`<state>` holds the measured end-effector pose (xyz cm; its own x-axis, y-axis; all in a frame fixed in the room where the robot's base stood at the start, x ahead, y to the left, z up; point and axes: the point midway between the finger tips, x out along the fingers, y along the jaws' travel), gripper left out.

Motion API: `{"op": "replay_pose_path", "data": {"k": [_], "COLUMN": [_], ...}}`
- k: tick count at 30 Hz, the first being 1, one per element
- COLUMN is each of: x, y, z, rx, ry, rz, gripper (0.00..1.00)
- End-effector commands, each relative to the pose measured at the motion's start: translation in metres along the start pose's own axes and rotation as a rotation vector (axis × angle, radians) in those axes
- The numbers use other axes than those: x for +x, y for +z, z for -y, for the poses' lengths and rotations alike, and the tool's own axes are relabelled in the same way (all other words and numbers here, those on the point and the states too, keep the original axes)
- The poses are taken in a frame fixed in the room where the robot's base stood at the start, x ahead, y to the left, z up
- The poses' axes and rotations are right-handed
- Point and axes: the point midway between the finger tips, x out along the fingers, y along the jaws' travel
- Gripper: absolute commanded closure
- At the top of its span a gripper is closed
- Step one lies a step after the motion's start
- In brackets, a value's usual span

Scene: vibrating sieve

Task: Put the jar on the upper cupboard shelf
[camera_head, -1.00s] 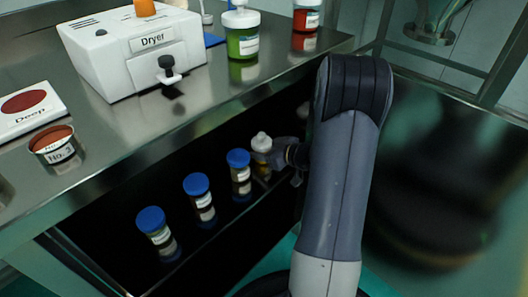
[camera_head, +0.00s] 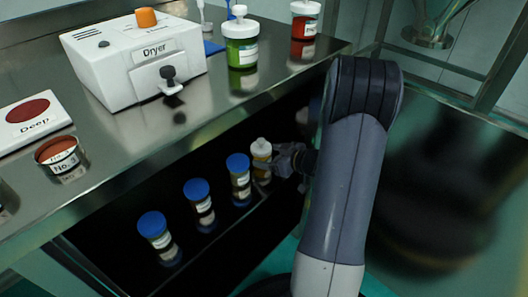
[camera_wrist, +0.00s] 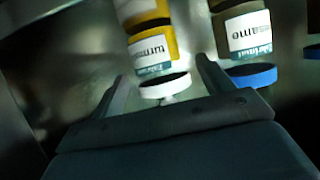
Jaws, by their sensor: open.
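A yellow jar with a white lid (camera_head: 261,151) stands upright on the dark shelf under the counter, at the right end of a row of blue-lidded jars. My gripper (camera_head: 284,161) is open just to its right. In the wrist view the same yellow jar (camera_wrist: 153,42) appears upside down, with part of a label readable. The open fingers of my gripper (camera_wrist: 163,84) show on either side of its lid, and I cannot tell whether they touch it. A blue-lidded jar (camera_wrist: 247,45) is close to the right finger.
More blue-lidded jars (camera_head: 198,203) stand left along the shelf (camera_head: 263,232). On the steel counter (camera_head: 150,135) above are a white dryer (camera_head: 130,65), a green jar (camera_head: 241,43), a red jar (camera_head: 304,20) and a No.3 cup (camera_head: 58,154). The counter edge overhangs the shelf.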

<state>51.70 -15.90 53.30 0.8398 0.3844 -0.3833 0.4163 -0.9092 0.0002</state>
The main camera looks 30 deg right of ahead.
Motion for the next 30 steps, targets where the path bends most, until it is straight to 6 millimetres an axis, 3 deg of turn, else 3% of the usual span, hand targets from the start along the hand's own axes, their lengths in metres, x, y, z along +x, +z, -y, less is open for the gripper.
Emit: {"op": "replay_pose_path", "data": {"k": [1, 6, 12, 18, 30], "x": [-0.016, -0.053, -0.081, -0.092, -0.092], "y": [-0.006, -0.005, -0.003, -0.001, -0.001], "z": [-0.001, -0.001, -0.001, 0.0, 0.0], "rx": [0.004, 0.003, 0.002, 0.0, 0.0], "ry": [0.005, 0.005, 0.003, 0.001, 0.001], "rz": [0.0, 0.0, -0.001, 0.0, 0.0], "gripper": [0.25, 0.25, 0.25, 0.25, 0.25]}}
